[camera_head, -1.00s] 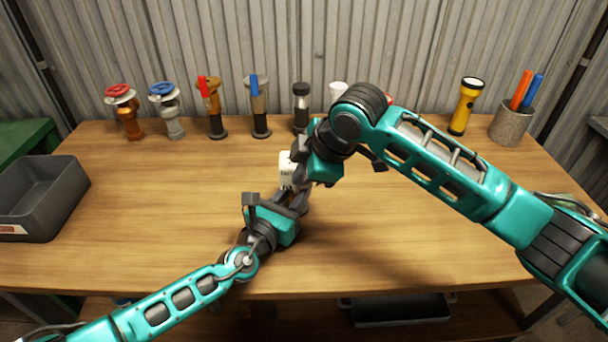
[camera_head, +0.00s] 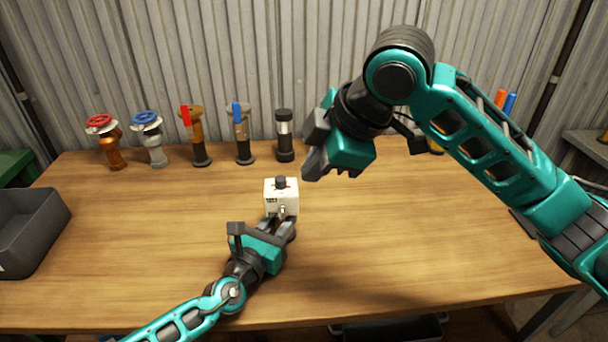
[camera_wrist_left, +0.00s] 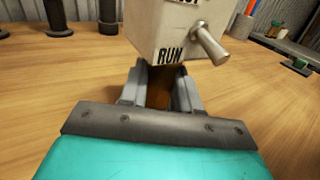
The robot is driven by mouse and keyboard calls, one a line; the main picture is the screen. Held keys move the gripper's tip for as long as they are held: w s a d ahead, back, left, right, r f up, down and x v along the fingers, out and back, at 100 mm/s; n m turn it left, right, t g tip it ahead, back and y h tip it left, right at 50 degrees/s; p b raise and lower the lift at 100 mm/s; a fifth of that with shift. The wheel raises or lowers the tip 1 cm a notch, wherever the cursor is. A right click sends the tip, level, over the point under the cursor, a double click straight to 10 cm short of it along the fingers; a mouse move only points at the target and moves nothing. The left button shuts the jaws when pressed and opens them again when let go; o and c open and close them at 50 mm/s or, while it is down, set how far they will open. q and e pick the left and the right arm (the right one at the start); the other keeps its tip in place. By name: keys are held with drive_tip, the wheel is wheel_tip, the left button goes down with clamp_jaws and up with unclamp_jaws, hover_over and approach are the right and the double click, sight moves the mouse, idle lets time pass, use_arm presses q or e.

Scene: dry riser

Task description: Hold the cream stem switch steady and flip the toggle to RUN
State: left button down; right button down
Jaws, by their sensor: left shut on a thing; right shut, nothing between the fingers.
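The metal toggle lever (camera_wrist_left: 210,43) sticks out beside the label, slanting down to the right. Another label above is cut off. My right gripper (camera_head: 312,160) is shut and empty, above and right of the box, apart from it.
Along the back stand two valves with a red wheel (camera_head: 100,122) and a blue wheel (camera_head: 147,120), fittings with red and blue levers, and a black-and-silver cylinder (camera_head: 285,135). A grey bin (camera_head: 40,235) sits at the left.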

idle(0.4)
use_arm(q)
drive_tip(key=c, duration=0.7)
unclamp_jaws()
drive_tip(key=shift+c, duration=0.2)
